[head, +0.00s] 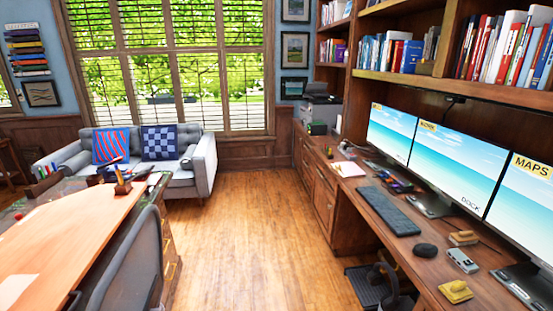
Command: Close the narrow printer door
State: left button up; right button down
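A dark grey machine that looks like the printer (321,109) stands at the far end of the long wooden counter on the right, beside the window wall. It is small and distant in the head view. I cannot make out its narrow door or tell whether that door is open or shut. Neither my left nor my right gripper is in view.
The wooden floor (250,240) is open between the desk (80,235) with a grey chair (128,272) on the left and the counter (380,225) on the right. The counter holds monitors (440,155) and a keyboard (388,211). A grey sofa (203,158) stands by the window.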

aim_at(308, 119)
jog(key=i, duration=4.3)
jog(key=i+l, duration=0.1)
jog(key=i, duration=2)
jog(key=j+u, duration=0.05)
jog(key=j, duration=0.05)
